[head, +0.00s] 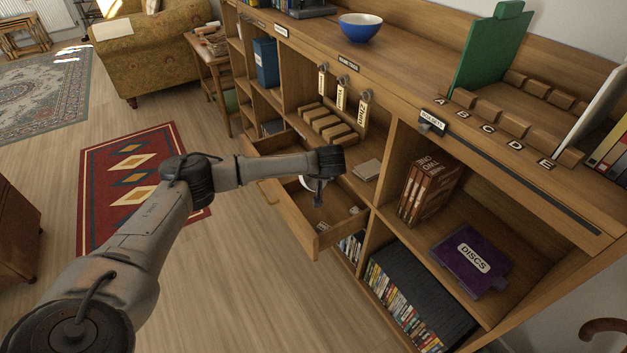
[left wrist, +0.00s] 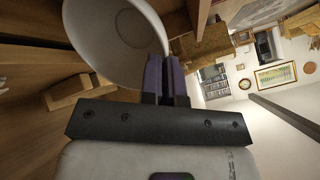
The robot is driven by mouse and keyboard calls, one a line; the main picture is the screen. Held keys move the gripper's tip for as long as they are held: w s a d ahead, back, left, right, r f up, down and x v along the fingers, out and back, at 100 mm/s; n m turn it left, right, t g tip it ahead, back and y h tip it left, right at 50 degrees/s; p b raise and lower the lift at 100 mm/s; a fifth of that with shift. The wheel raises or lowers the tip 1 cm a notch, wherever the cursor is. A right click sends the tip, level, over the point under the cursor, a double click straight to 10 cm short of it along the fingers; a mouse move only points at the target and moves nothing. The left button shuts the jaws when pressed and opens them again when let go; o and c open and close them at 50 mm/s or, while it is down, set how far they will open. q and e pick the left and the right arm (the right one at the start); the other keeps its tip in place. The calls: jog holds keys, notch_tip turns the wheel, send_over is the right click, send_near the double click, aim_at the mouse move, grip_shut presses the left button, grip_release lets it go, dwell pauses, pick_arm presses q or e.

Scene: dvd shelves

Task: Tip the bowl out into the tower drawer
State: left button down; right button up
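My left gripper (head: 319,196) is above the open drawer (head: 300,240) of the shelf unit. In the left wrist view its dark fingers (left wrist: 166,78) are closed on the rim of a white bowl (left wrist: 98,42). The bowl is tilted well over on its side there, and a greyer patch shows in its hollow. In the head view only a small white part of the bowl (head: 306,183) shows beside the gripper; the arm hides the rest. Small pale items (head: 353,210) lie on the drawer floor. My right gripper is not in view.
A blue bowl (head: 361,27) stands on the shelf top. Brown cases (head: 428,190) and a purple DISCS box (head: 471,258) sit in the right compartment. Tagged hooks (head: 342,95) hang above the drawer. Open floor lies in front, with a red rug (head: 130,180).

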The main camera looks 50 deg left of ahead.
pick_arm(q)
jog(key=s+a+f+n+t+h+b, duration=0.1)
jog(key=a+f+t+h+b, duration=0.2)
jog(key=h+b, duration=0.5)
jog(key=a+f+h, duration=0.1)
jog(key=a+h, duration=0.1)
jog(key=shift+s+a+f+n+h, duration=0.25)
jog(key=shift+s+f+n+h, duration=0.05)
jog(key=shift+s+h, duration=0.1)
dwell(0.6)
